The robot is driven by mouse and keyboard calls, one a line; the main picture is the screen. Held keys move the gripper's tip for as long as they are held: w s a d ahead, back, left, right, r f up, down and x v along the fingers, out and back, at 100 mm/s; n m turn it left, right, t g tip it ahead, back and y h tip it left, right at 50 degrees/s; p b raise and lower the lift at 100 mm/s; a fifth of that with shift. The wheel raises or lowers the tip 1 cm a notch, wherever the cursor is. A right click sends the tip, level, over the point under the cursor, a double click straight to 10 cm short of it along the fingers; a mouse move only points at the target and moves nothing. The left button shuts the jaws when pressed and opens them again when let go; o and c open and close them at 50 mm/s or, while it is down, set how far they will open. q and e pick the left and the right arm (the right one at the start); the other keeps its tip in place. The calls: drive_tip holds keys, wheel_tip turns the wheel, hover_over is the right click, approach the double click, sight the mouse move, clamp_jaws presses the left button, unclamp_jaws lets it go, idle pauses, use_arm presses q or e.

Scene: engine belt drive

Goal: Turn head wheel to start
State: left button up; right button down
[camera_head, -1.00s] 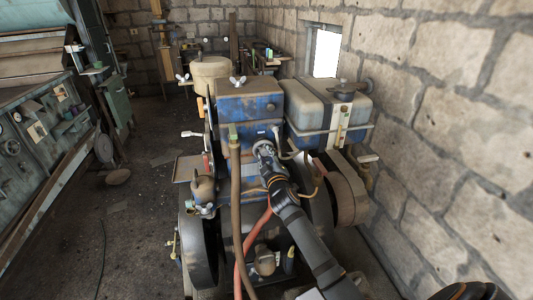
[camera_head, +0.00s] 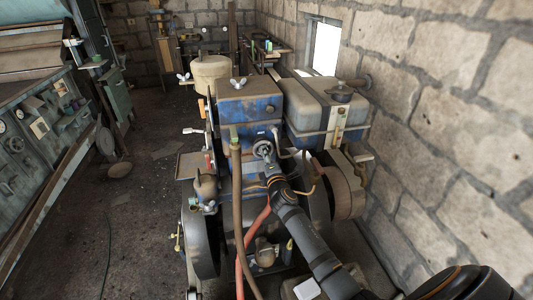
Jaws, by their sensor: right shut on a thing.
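The engine is a worn blue block (camera_head: 249,105) with a grey tank (camera_head: 325,108) at its right. The head wheel is a small round part (camera_head: 264,149) on the near face of the block. My right gripper (camera_head: 266,155) reaches up to it from the lower right, with its fingers closed at the wheel. The fingers and my arm hide part of the wheel. My left gripper does not show.
A large flywheel (camera_head: 200,245) stands at the engine's lower left and a belt wheel (camera_head: 343,188) at its right. A brown hose (camera_head: 236,200) runs down in front. A stone wall (camera_head: 455,140) closes the right side. Open floor (camera_head: 140,220) lies at the left.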

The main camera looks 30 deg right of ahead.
drive_tip(key=shift+n+p, duration=1.1)
drive_tip(key=shift+n, duration=2.2)
drive_tip(key=c, duration=1)
unclamp_jaws()
drive_tip(key=shift+s, duration=0.1)
drive_tip(key=v, duration=1.1)
drive_tip(key=shift+s+a, duration=0.15)
drive_tip(key=shift+s, duration=0.25)
